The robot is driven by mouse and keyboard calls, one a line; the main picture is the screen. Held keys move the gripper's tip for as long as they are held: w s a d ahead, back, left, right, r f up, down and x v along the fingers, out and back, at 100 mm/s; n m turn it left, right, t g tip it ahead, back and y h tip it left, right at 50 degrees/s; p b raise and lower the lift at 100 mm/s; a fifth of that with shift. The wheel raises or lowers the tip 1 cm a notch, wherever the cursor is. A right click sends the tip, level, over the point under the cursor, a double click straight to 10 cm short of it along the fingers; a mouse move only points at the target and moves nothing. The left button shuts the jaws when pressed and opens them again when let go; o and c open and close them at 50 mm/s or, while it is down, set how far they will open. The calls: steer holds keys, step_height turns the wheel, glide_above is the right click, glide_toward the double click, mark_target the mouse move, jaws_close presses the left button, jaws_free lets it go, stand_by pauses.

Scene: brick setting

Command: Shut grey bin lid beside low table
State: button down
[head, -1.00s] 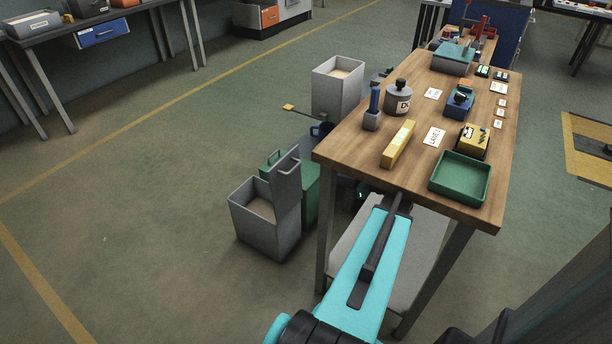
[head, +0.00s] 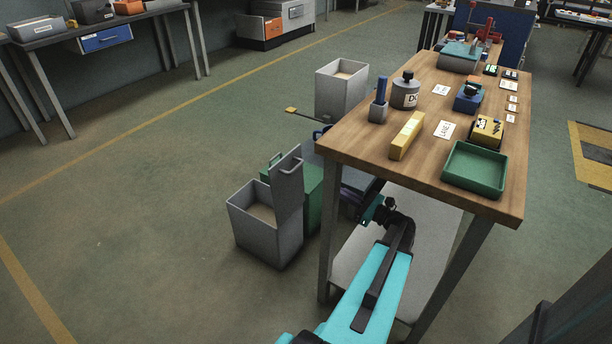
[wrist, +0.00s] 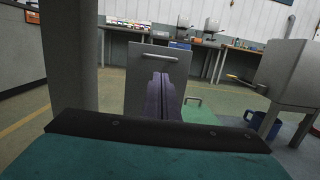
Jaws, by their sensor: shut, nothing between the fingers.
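The grey bin (head: 262,235) stands on the floor left of the wooden table (head: 350,145). Its lid (head: 287,190) is open and stands upright on the side towards the table. In the wrist view the lid (wrist: 136,85) faces me, with a bar handle along its top. My gripper (wrist: 160,80) has its purple-grey fingers together, pointing at the lid's face and overlapping it in the picture. Whether they touch cannot be told. In the head view my gripper (head: 352,203) is low, beside the table leg and partly hidden by the table top.
A green container (head: 313,200) stands right behind the lid. A second, taller grey bin (head: 341,95) with a yellow-tipped pedal (head: 291,110) is farther back. A blue mug (wrist: 262,124) is near it. The table leg (head: 327,235) stands close to my arm. Floor left of the bin is clear.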

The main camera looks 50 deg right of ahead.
mark_target(297, 168)
steer(key=shift+w, duration=0.15)
steer(key=w+a+r+b, duration=0.1)
steer(key=w+r, duration=0.1)
steer(key=w, duration=1.1)
steer(key=shift+w+b, duration=0.3)
steer(key=shift+w+a+r+g+p, duration=0.15)
steer(key=shift+w+g+p, duration=0.25)
steer(key=shift+w+p, duration=0.55)
steer(key=shift+w+a+r+g+p, duration=0.15)
steer(key=shift+w+g+p, duration=0.25)
steer(key=shift+w+p, duration=0.55)
steer(key=shift+d, duration=0.1)
steer(key=shift+s, duration=0.1)
